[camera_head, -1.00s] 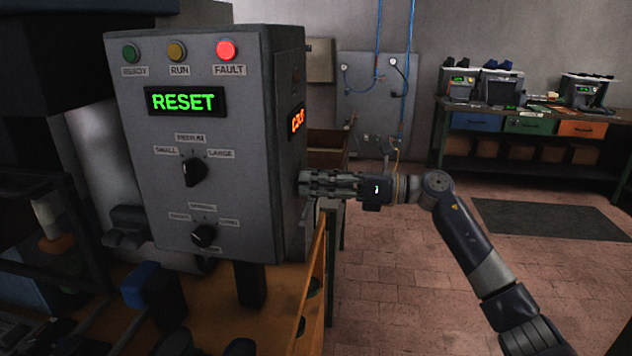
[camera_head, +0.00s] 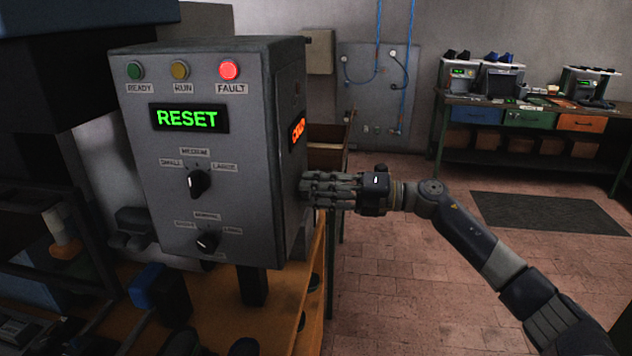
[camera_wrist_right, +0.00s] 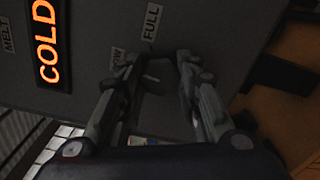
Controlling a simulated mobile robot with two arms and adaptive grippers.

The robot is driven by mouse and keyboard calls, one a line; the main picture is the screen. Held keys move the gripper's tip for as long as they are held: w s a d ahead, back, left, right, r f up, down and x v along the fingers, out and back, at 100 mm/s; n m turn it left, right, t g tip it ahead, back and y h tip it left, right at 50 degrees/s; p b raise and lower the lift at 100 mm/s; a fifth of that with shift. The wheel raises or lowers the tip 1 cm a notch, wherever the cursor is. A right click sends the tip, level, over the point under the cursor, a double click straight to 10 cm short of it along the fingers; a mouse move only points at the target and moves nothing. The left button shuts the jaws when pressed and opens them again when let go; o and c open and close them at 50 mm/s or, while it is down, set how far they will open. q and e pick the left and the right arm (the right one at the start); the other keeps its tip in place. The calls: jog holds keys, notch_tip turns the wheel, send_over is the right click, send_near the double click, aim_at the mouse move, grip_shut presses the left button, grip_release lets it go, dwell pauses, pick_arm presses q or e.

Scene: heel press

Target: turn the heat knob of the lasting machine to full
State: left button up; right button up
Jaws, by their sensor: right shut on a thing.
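The lasting machine's grey control box (camera_head: 225,110) stands at left in the head view. Its side panel carries an orange display reading COLD (camera_wrist_right: 46,42) in the wrist view. The heat knob (camera_wrist_right: 160,84) is dark with a small pale mark, below the labels FULL (camera_wrist_right: 152,22) and LOW (camera_wrist_right: 117,58). My right gripper (camera_head: 306,189) is at the box's right side, its fingers either side of the knob and shut on it. The fingers partly cover the knob, and its exact pointing is hard to read. My left gripper is out of view.
The front panel has a lit red FAULT lamp (camera_head: 229,70), a green RESET display (camera_head: 187,118) and two black knobs, upper (camera_head: 198,184) and lower (camera_head: 207,241). A wooden bench (camera_head: 285,308) is below. Open brick floor (camera_head: 400,290) lies to the right.

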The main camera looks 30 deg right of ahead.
jog(key=shift+f+m+p, duration=0.1)
jog(key=shift+m+p, duration=3.35)
jog(key=shift+m, duration=1.35)
jog(key=o, duration=1)
jog(key=shift+o, duration=0.2)
jog(key=v, duration=1.2)
jog(key=shift+f, duration=0.1)
